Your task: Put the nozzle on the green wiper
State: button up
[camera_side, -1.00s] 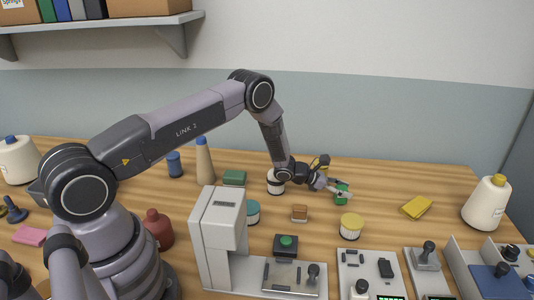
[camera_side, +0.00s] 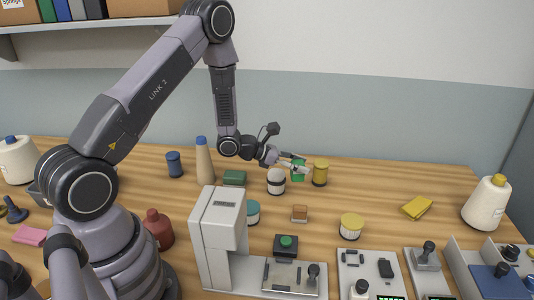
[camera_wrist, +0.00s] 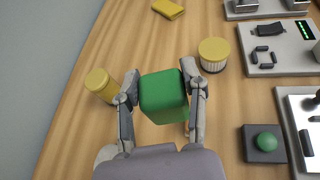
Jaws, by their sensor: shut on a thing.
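My gripper (camera_side: 295,163) is shut on a green block (camera_side: 298,174). In the wrist view the block (camera_wrist: 163,95) sits between both fingers of my gripper (camera_wrist: 158,92). It appears to be held above the table. A low dark green pad (camera_side: 234,177), which could be the green wiper, lies on the table left of my gripper in the side view. It does not show in the wrist view. No thing is plainly recognisable as a nozzle.
A yellow cylinder (camera_side: 320,172) is close on the right. A tan bottle with a blue cap (camera_side: 204,160) stands left of the pad. A yellow-lidded jar (camera_side: 351,226) stands nearer the front.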

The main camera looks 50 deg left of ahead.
jog(key=s+a+n+t+y, duration=0.2)
jog(key=a+n+y, duration=0.2)
jog(key=a, duration=1)
jog(key=n+y, duration=0.3)
send_over(236, 173)
notch_tip(236, 173, down, 4)
jog(key=shift+f, duration=2.35)
jog(key=o, duration=1.1)
jog(key=shift+f, duration=0.1)
jog(key=shift+o, duration=0.2)
